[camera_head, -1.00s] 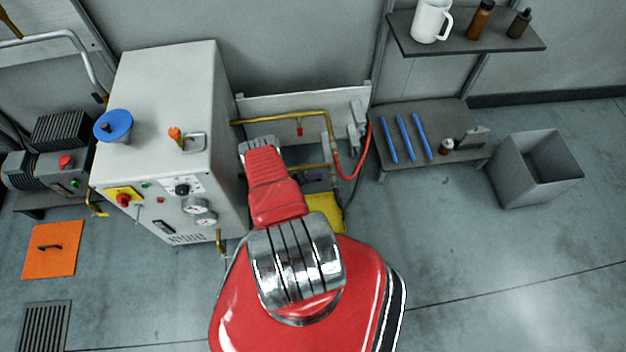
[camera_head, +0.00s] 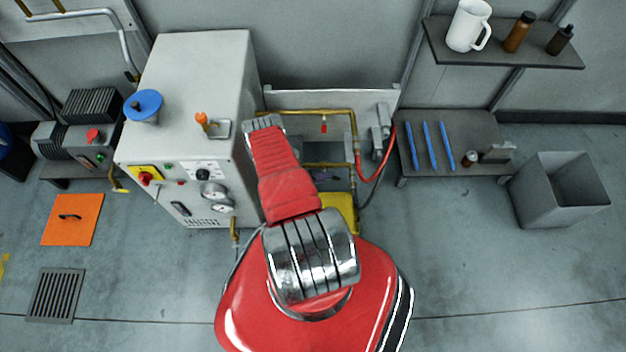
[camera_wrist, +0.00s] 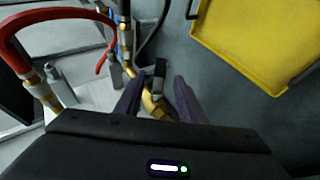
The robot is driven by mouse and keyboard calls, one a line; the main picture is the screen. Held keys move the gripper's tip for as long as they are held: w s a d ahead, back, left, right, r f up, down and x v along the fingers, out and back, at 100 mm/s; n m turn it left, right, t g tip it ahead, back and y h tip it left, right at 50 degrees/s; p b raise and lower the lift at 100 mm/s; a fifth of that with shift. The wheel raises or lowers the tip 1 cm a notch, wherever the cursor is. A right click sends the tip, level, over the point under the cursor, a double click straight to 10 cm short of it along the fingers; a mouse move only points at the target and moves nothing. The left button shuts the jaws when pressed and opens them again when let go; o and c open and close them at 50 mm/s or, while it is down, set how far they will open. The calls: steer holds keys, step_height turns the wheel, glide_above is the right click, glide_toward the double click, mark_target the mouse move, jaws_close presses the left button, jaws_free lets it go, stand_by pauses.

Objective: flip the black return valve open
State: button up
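In the wrist view the black valve handle (camera_wrist: 160,68) stands up from a brass fitting (camera_wrist: 152,104) on the lower pipework. My gripper (camera_wrist: 158,88) has its two dark fingers apart, one on each side of the handle's line. No contact shows, and I cannot tell whether the handle lies between the fingertips or just beyond them. The upper brass pipe (camera_head: 300,112) there carries a valve with a red handle (camera_head: 324,125).
A grey cabinet (camera_head: 190,90) stands close left of my arm. A yellow tray (camera_head: 345,207) lies on the floor below the pipes; it also shows in the wrist view (camera_wrist: 255,38). A red hose (camera_head: 372,176) hangs right of the pipes, beside a low bench (camera_head: 458,122).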

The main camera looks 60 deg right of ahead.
steer(key=v, duration=0.5)
steer(key=shift+w+a+r, duration=0.2)
steer(key=shift+a, duration=0.15)
